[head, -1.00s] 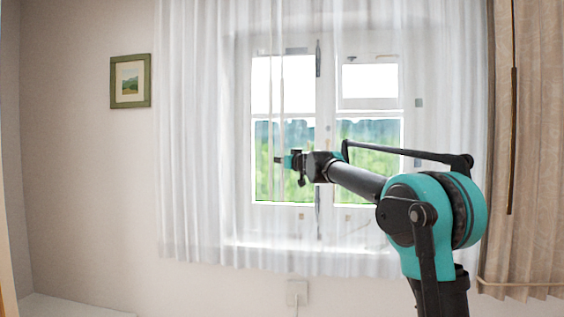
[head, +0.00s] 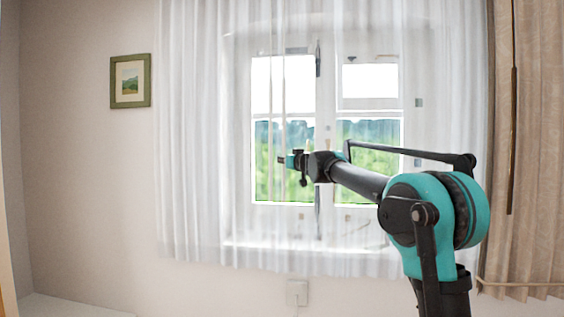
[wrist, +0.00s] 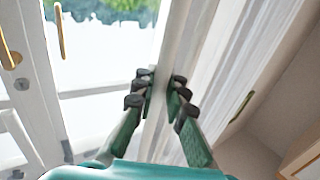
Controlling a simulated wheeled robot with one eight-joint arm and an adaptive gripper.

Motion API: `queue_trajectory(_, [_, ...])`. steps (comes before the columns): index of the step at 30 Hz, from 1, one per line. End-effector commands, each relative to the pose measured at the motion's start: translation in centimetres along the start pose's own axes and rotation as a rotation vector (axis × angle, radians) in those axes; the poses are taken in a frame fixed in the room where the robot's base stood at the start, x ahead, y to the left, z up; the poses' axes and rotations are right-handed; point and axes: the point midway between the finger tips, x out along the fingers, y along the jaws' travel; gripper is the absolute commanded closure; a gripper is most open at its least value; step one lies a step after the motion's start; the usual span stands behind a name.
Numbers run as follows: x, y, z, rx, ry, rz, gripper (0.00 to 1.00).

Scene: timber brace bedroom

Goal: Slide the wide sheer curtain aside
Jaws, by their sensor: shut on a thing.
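The wide sheer curtain (head: 195,150) hangs white and see-through across the window in the head view, from left of the frame to the beige drape. My gripper (head: 282,160) is at the curtain in front of the left window pane, around mid-height. In the wrist view my gripper (wrist: 160,82) has its two dark-padded fingers closed on either side of a narrow fold of the sheer curtain (wrist: 178,38). More curtain folds spread to the right of the fingers. The exact contact between pads and cloth is partly hidden in the head view.
A two-leaf white window (head: 325,130) stands behind the curtain; brass handles (wrist: 60,30) show in the wrist view. A beige drape (head: 535,150) hangs at the right. A framed picture (head: 130,81) is on the left wall. A socket (head: 297,293) sits below the curtain.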

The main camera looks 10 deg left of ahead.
Motion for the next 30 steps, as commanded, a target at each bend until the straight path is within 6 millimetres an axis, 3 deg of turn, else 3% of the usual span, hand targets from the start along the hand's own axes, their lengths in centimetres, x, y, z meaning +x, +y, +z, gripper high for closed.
queue_trajectory(8, [-3.3,5.1,0.0,0.000,0.000,0.007,1.00])
queue_trajectory(30, [-18.0,27.0,0.0,0.000,0.000,0.007,1.00])
